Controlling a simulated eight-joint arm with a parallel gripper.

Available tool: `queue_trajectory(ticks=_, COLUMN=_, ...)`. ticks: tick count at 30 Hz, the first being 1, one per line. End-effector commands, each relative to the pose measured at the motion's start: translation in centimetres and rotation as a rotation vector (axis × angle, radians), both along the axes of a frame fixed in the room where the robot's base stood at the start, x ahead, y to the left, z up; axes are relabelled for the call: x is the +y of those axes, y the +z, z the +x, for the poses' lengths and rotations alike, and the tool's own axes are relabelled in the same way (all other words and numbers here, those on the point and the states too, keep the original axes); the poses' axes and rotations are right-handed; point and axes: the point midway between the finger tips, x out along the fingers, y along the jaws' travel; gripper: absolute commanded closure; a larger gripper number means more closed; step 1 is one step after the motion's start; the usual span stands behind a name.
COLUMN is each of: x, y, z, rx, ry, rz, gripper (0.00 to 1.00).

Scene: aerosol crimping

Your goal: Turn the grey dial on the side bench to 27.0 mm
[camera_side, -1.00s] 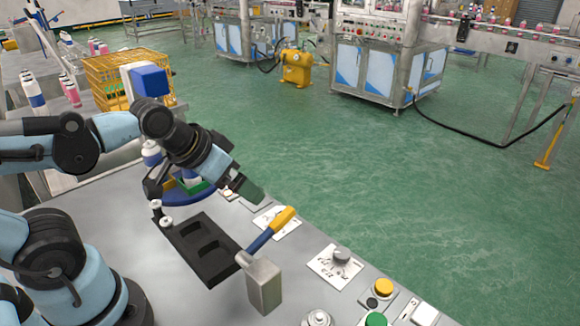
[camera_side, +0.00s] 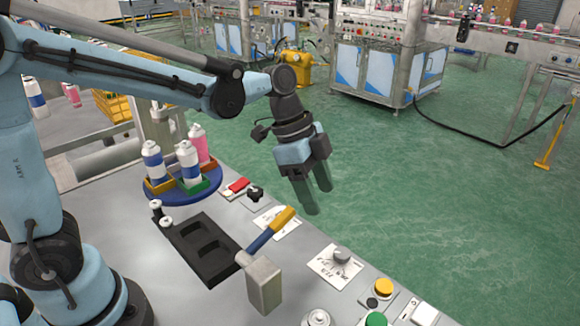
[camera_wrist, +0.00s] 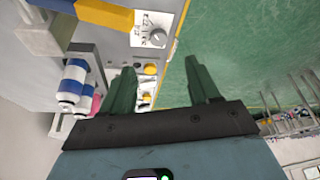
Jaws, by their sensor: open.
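The grey dial (camera_side: 342,256) sits on a white marked plate near the bench's right edge in the side view. Its scale is too small to read. A grey dial on a white plate (camera_wrist: 157,37) also shows at the top of the wrist view; I cannot tell whether it is the same one. My gripper (camera_side: 319,200) is open and empty, with green fingers pointing down. In the side view it appears beyond the bench edge, over the green floor, up and left of the dial. The fingers (camera_wrist: 160,64) are spread apart in the wrist view and touch nothing.
A lever with a yellow grip (camera_side: 284,216) rises left of the dial, partly covering another white plate (camera_side: 268,226). Yellow (camera_side: 383,287) and green (camera_side: 376,319) buttons lie nearer the camera. A blue carousel (camera_side: 178,195) holds bottles. A black tray (camera_side: 222,264) lies mid-bench.

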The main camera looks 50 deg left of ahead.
Motion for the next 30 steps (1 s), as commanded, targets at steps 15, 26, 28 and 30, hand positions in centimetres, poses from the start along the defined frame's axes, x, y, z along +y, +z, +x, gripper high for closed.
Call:
queue_trajectory(ticks=15, x=-2.4, y=-4.2, z=1.0, rx=0.002, ry=-0.099, rz=-0.011, gripper=0.39)
queue_trajectory(ticks=26, x=-4.6, y=-9.6, z=1.5, rx=0.002, ry=-0.097, rz=-0.010, gripper=0.39)
queue_trajectory(ticks=28, x=-4.9, y=-10.3, z=1.6, rx=0.002, ry=-0.096, rz=-0.010, gripper=0.39)
queue_trajectory(ticks=30, x=-5.1, y=-10.8, z=1.7, rx=0.002, ry=-0.096, rz=-0.010, gripper=0.39)
